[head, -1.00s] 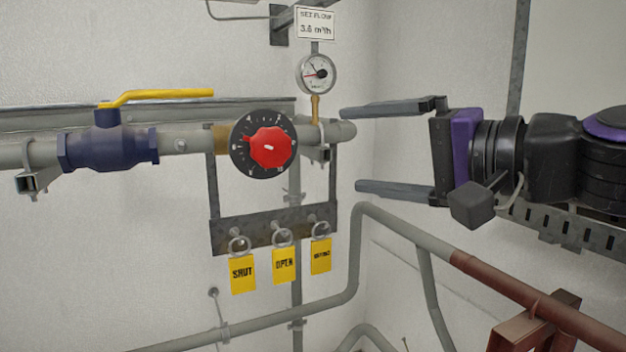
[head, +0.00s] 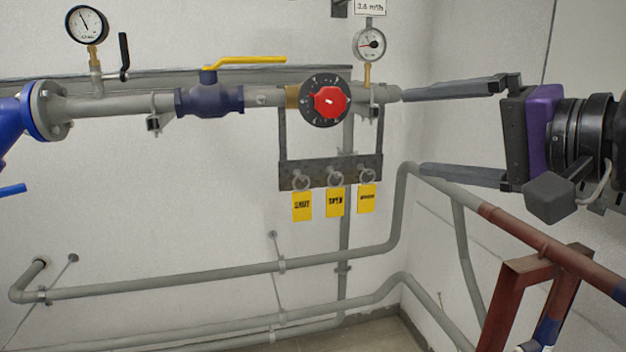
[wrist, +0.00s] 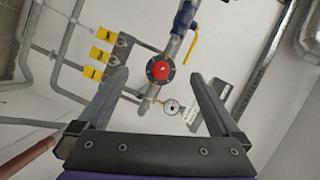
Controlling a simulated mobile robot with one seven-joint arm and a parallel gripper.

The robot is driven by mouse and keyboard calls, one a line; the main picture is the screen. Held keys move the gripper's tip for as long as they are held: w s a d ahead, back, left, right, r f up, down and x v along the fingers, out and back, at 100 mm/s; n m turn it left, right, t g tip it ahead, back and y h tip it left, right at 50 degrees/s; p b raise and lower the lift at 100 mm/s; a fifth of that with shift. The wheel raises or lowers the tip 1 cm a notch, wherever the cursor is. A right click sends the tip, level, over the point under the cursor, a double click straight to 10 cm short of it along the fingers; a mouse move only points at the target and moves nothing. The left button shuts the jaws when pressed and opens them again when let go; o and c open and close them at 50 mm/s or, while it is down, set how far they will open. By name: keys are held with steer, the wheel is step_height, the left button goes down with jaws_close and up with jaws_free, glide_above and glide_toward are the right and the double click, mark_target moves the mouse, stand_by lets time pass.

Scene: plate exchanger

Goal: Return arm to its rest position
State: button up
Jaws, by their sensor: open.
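My gripper (head: 411,133) is at the right of the head view, its two long grey fingers wide apart and pointing left, with nothing between them. In the wrist view my gripper (wrist: 160,85) is also open and empty. The red knob (head: 330,101) on its black dial sits on the grey pipe, left of my fingertips. It also shows in the wrist view, where the red knob (wrist: 160,70) appears between the fingers, beyond them and apart from them. The upper fingertip overlaps the pipe's right end in the head view; I cannot tell the gap.
A blue valve with a yellow handle (head: 250,61) is left of the dial. Yellow tags (head: 335,203) hang on a bracket (head: 330,172) below. A gauge (head: 370,44) stands above the pipe end. A red-brown frame (head: 515,290) and pipe (head: 545,245) are at lower right.

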steer(key=s+f+n+g+h+p, duration=0.2)
steer(key=f+h, duration=0.3)
steer(key=f, duration=0.5)
steer(key=s+f+n+g+h+p, duration=0.2)
steer(key=s+f+n+g+h, duration=0.2)
steer(key=f, duration=0.6)
steer(key=shift+s+d+f+n+g+h, duration=0.15)
steer(key=shift+s+d+n+g+h, duration=0.2)
steer(key=shift+n+g, duration=0.3)
